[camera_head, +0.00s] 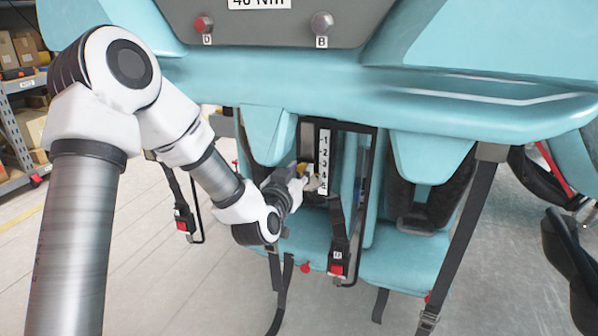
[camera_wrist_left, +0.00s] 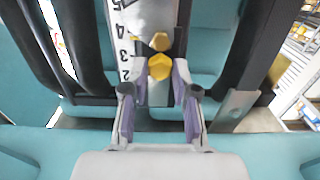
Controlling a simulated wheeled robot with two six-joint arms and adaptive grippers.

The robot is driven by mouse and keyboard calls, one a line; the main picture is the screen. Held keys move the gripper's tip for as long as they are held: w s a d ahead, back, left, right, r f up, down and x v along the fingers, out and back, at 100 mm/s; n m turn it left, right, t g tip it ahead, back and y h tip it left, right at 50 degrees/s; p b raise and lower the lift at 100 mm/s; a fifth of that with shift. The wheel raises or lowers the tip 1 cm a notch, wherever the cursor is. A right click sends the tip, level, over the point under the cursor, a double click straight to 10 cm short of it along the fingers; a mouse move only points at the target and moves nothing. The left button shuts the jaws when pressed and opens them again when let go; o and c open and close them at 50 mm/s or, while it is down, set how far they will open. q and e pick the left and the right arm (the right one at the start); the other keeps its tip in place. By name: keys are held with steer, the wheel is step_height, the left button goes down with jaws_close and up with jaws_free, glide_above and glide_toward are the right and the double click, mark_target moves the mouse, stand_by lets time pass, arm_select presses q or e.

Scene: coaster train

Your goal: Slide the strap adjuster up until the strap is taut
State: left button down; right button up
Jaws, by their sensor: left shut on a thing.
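My left gripper (camera_head: 308,182) reaches in under the teal seat housing, in front of the numbered scale (camera_head: 324,150). In the left wrist view its fingertips (camera_wrist_left: 160,78) close around a yellow hexagonal piece (camera_wrist_left: 160,67), which looks like the strap adjuster. The scale (camera_wrist_left: 126,35) runs alongside. The black strap (camera_head: 337,220) hangs below the gripper with a red buckle (camera_head: 337,270) at its lower part. The fingers hide part of the adjuster, and I cannot tell how taut the strap is. My right gripper is not in view.
The teal housing (camera_head: 380,95) overhangs the work area, with knobs D (camera_head: 203,23) and B (camera_head: 321,23) above. A dark frame bar (camera_head: 370,190) stands close right of the scale. Another buckled strap (camera_head: 184,215) hangs at left. Shelving (camera_head: 22,120) stands far left.

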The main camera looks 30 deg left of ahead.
arm_select(q)
step_height(320, 180, up, 3)
steer(key=shift+f+p, duration=0.1)
steer(key=shift+p, duration=0.4)
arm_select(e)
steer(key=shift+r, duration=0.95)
arm_select(q)
steer(key=c, duration=0.9)
jaws_free()
steer(key=v, duration=0.7)
steer(key=shift+s, duration=0.25)
